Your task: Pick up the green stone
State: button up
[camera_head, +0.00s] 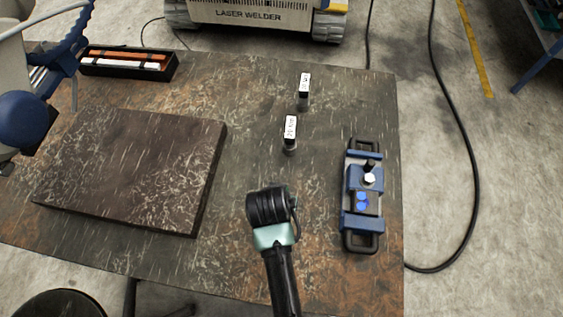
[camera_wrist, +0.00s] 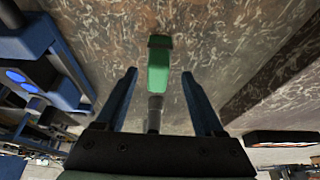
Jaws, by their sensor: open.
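The green stone (camera_wrist: 158,67) shows in the wrist view as a narrow upright block with a dark end. My gripper (camera_wrist: 159,75) is open, with one blue finger on each side of the stone. There is a visible gap between the stone and each finger, and whether it lies at fingertip depth is unclear. Behind the stone, a darker narrow piece (camera_wrist: 155,112) shows near the palm. In the head view I cannot make out the green stone; the dark end of my arm covers part of the table.
In the head view, two upright pieces with white labels (camera_head: 290,130) (camera_head: 304,86) stand beyond my arm. A blue device (camera_head: 364,178) is on the right and a thick dark slab (camera_head: 130,165) on the left. A black box (camera_head: 128,72) lies at the back left.

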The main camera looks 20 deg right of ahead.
jog(key=shift+d+x, duration=0.15)
jog(key=shift+x, duration=0.9)
jog(key=shift+d+x, duration=0.1)
jog(key=shift+x, duration=0.95)
jog(key=shift+w+r, duration=0.1)
grip_shut()
